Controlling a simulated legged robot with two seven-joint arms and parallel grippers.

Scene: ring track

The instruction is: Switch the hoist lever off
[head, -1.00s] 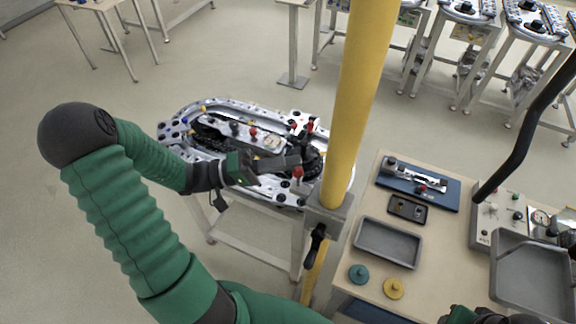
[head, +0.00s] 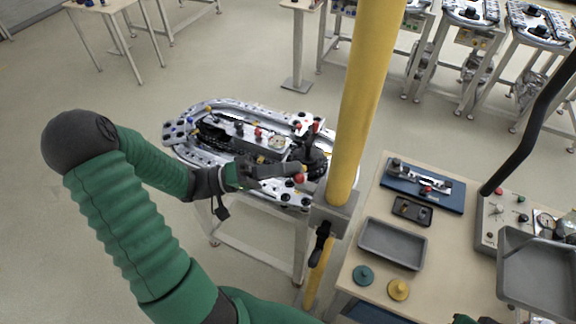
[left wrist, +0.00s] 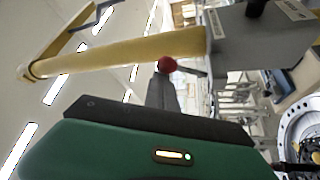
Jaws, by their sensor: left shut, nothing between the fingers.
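My left gripper (head: 298,169) is shut and empty over the near right side of the ring track (head: 182,131). A red ball knob (head: 300,178) is right by its fingertips in the head view; in the left wrist view the red ball (left wrist: 166,65) shows just beyond the finger ends. I cannot tell whether they touch. The knob's stem is hidden, and no label confirms it as the hoist lever. A black handle (head: 320,245) hangs from the grey clamp (head: 335,209) on the yellow post (head: 358,100).
The yellow post stands just right of my left gripper. At right a bench holds a grey tray (head: 393,243), a blue plate fixture (head: 400,190), two discs and a control box (head: 490,222). Open floor lies left of the track.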

